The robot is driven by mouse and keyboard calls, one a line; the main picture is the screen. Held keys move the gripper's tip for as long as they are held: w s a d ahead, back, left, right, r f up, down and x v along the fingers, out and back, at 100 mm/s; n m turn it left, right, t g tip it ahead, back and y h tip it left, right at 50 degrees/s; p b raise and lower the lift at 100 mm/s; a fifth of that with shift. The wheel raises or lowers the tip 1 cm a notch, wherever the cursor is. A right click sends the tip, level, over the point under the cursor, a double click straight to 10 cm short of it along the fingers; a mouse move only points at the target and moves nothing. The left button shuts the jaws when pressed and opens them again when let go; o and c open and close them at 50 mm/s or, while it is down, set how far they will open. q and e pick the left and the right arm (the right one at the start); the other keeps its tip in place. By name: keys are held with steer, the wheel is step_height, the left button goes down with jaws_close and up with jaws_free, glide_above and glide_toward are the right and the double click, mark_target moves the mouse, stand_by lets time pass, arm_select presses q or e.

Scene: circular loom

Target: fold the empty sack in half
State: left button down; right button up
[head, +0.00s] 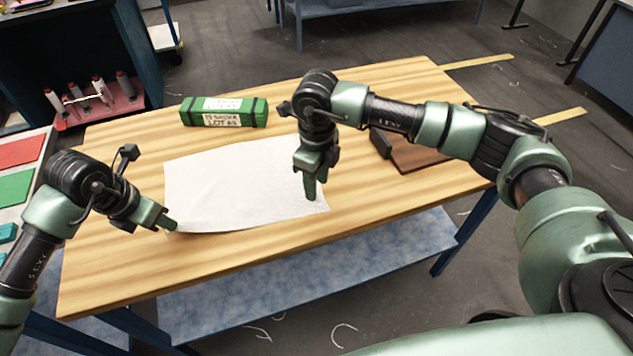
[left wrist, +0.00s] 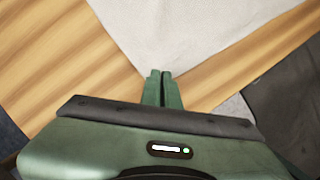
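The white sack (head: 235,185) lies flat on the wooden workbench (head: 140,275). My left gripper (head: 171,225) is at its near left corner. In the left wrist view the two fingers (left wrist: 162,74) are together at the tip of the sack's corner (left wrist: 175,30), and look shut on it. My right gripper (head: 311,196) points down at the sack's near right corner. Its fingers overlap in the head view, so their gap and any hold on the cloth are hidden.
A green strapped bundle (head: 225,112) lies behind the sack. A brown board or box (head: 420,153) lies to the right, partly behind my right arm. A red rack with spools (head: 100,103) stands at the left. The bench's front strip is clear.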

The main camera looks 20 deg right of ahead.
mark_target(317, 204)
steer(key=shift+o, duration=0.7)
steer(key=shift+r, duration=0.1)
step_height(317, 204, up, 5)
step_height(317, 204, down, 10)
steer(key=shift+f, duration=0.1)
stand_by(0.3)
steer(key=shift+s, duration=0.1)
jaws_close()
stand_by(0.4)
